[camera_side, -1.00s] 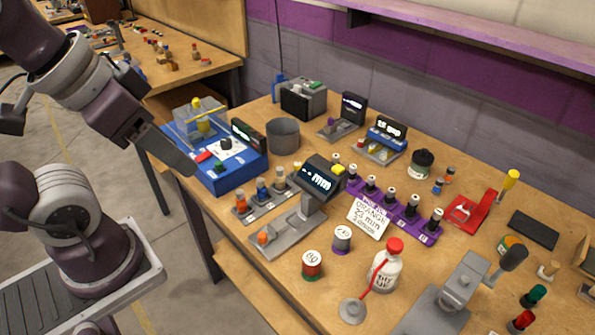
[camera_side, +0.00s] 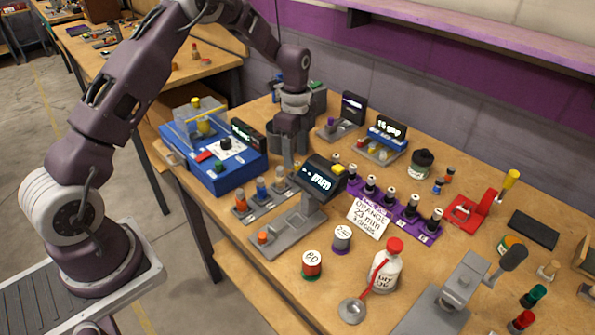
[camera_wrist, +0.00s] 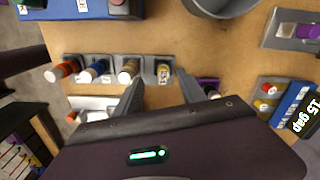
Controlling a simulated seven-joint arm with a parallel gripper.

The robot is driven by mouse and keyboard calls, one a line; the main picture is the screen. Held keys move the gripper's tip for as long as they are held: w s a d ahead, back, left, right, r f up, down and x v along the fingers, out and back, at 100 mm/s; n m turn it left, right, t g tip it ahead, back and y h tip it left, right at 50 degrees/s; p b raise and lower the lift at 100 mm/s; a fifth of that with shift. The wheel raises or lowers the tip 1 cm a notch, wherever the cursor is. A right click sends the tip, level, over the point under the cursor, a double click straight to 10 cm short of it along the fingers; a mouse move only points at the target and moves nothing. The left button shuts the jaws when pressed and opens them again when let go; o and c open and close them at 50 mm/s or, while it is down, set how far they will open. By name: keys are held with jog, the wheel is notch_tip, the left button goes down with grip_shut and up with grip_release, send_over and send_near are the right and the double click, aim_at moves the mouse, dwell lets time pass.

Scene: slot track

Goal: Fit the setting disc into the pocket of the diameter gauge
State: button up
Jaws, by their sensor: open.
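My gripper (camera_side: 288,158) points down over the bench. In the wrist view its two fingers (camera_wrist: 162,82) are apart and empty, just short of a yellow-topped piece at the right end of a grey rack (camera_wrist: 112,70). I cannot tell which piece is the setting disc. A grey stand with a tilted display, likely the diameter gauge (camera_side: 285,238), stands in front of the rack. An orange knob (camera_side: 262,237) is on its base. Its pocket is not clear.
A grey round bin (camera_wrist: 222,4) and a blue box station (camera_side: 228,176) are near my gripper. A purple rack (camera_side: 385,205) with black-topped pieces and a written card (camera_side: 367,217) is to the right. Two labelled cans and a red-capped bottle (camera_side: 384,270) are in front.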

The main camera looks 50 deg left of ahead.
aim_at(298, 163)
jog(key=f, duration=0.4)
jog(key=shift+w+f, duration=0.3)
jog(key=shift+f, duration=0.05)
grip_shut()
